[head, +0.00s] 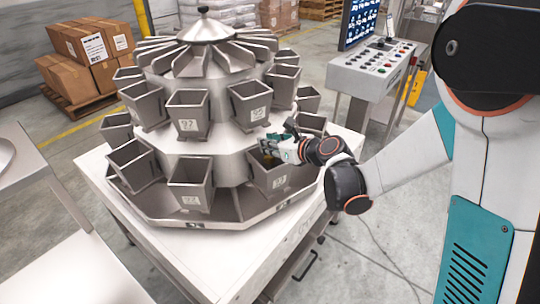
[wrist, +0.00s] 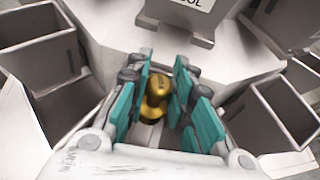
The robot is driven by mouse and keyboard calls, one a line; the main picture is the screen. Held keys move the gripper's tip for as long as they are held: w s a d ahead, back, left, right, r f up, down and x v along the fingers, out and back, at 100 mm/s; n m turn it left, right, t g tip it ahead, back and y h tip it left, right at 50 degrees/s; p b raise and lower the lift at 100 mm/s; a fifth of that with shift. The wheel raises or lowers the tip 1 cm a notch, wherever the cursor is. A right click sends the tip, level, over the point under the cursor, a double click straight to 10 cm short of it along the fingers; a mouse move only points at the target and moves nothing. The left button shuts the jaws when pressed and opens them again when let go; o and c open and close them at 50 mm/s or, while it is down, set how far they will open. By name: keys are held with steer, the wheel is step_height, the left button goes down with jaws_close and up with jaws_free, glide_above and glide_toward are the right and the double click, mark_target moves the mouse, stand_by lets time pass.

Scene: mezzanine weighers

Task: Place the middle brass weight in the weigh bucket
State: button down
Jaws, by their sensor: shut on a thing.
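The brass weight (wrist: 157,92) is a golden, knobbed piece between the teal finger pads of my gripper (wrist: 160,84) in the wrist view. My gripper is shut on it. In the head view my gripper (head: 273,149) is at the right front of the weigher, at the mouth of a grey lower-tier weigh bucket (head: 270,180). A small yellowish spot shows below the fingers there. The fingers partly cover the bucket mouth, and I cannot tell how deep the weight is. No other brass weights are visible.
Other lower buckets (head: 190,184) and upper buckets (head: 188,114) ring the weigher closely. In the wrist view, grey buckets stand left (wrist: 40,45) and right (wrist: 270,115) of my gripper. A control console (head: 372,72) stands behind right.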

mark_target(271, 156)
step_height(271, 156, down, 4)
steer(key=shift+r+b, duration=0.15)
steer(key=shift+b, duration=0.6)
steer(key=shift+r, duration=0.1)
steer(key=shift+s+f, duration=0.15)
steer(key=shift+f, duration=0.4)
steer(key=c, duration=1.4)
jaws_free()
steer(key=shift+f, duration=0.15)
